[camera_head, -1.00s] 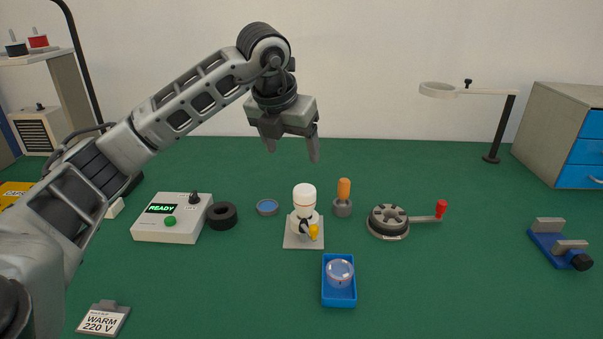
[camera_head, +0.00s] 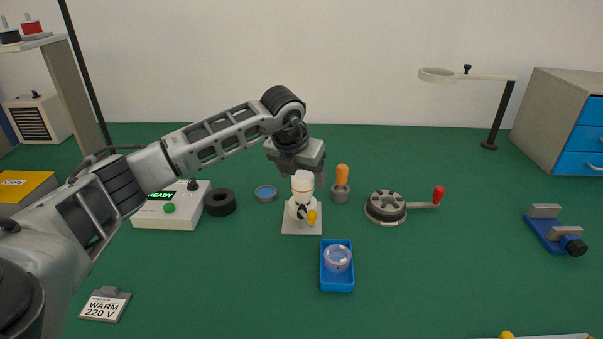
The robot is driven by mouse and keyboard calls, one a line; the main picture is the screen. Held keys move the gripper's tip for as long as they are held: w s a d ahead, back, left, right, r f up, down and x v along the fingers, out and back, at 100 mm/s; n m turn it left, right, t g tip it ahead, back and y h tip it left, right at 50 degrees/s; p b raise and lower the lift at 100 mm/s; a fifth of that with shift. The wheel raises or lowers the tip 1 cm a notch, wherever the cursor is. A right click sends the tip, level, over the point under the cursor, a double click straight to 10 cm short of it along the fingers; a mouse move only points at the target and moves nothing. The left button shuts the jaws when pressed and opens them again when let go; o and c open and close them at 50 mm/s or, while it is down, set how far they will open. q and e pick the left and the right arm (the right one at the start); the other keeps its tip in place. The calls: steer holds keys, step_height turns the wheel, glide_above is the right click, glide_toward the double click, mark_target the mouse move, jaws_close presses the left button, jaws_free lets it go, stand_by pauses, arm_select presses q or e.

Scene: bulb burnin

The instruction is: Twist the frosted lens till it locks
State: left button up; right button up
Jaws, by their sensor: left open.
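A white, round-topped piece (camera_head: 302,183), which looks like the frosted lens, stands upright on a fixture with a pale square base (camera_head: 302,228) and a small yellow knob (camera_head: 311,217). My left gripper (camera_head: 302,182) points down at this piece, its palm just above and behind the top in the picture. It is open; one finger shows to the right of the piece, and the other is mostly hidden. I cannot tell whether the fingers touch it. A clear round cover (camera_head: 337,258) lies in a blue tray (camera_head: 337,287) in front. My right gripper is out of view.
A READY box (camera_head: 170,218), black ring (camera_head: 220,203) and blue disc (camera_head: 265,193) lie left of the fixture. A blue clamp (camera_head: 553,233) sits far right.

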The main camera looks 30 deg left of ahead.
arm_select(q)
steer(key=c, duration=1)
steer(key=shift+a+m+h, duration=0.15)
steer(key=shift+m+h, duration=0.25)
steer(key=shift+m, duration=1.1)
